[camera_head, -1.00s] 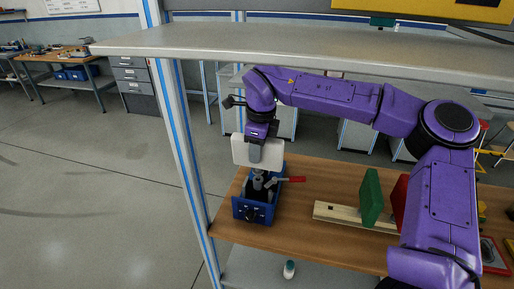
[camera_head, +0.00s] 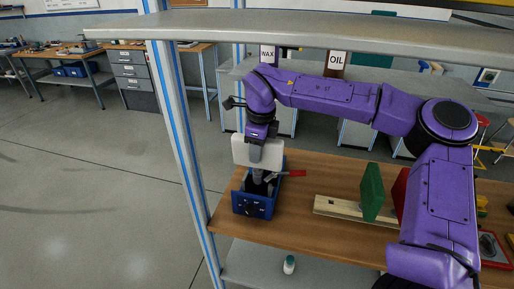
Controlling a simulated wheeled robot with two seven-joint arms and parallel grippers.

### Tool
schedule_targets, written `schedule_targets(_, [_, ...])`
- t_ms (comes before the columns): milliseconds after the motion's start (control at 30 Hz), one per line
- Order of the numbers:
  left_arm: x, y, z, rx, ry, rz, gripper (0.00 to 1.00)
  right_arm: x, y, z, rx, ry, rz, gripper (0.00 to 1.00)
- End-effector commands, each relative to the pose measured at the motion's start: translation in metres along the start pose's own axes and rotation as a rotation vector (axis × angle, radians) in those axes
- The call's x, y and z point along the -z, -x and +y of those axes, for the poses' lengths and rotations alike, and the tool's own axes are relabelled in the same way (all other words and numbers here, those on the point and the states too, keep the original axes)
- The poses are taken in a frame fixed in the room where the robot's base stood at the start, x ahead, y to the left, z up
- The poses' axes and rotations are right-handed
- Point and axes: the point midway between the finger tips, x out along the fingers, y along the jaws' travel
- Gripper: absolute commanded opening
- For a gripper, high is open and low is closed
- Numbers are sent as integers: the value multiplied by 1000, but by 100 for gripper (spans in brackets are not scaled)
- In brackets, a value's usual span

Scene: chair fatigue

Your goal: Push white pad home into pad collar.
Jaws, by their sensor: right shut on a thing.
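The white pad (camera_head: 241,151) is a flat pale block, held above the blue fixture (camera_head: 253,207) on the wooden table. My right gripper (camera_head: 257,154) is shut on the white pad, pointing down over the fixture. A grey upright part (camera_head: 257,178) shows in the fixture just under the pad, beside a red-handled lever (camera_head: 291,173). I cannot clearly make out the pad collar, or whether the pad touches the grey part. My left gripper is not in view.
A grey shelf (camera_head: 300,30) runs above my arm, with a blue-striped post (camera_head: 178,150) left of the fixture. A green plate (camera_head: 372,192) and a red plate stand by a pale wooden rail (camera_head: 335,207) to the right. A small white bottle (camera_head: 289,265) stands below the table.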

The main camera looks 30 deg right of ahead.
Motion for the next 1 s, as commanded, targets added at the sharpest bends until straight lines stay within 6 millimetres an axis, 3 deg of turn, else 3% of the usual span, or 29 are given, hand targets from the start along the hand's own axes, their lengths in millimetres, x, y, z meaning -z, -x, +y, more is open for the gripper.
schedule_targets(333, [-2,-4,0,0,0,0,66,1,-9,0,1,0,-1,0])
schedule_targets(367, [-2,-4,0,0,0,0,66,0,-8,0,1,0,-2,46])
schedule_targets(400, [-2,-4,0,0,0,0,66,0,-8,0,1,0,-1,59])
schedule_targets(433, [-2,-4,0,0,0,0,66,1,-8,0,1,0,-1,66])
schedule_targets(767, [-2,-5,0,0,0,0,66,1,-4,0,1,0,0,66])
schedule_targets(867, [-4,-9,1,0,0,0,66,0,11,0,4,-1,-2,66])
schedule_targets(1000, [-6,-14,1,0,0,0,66,0,46,0,6,-1,-4,66])
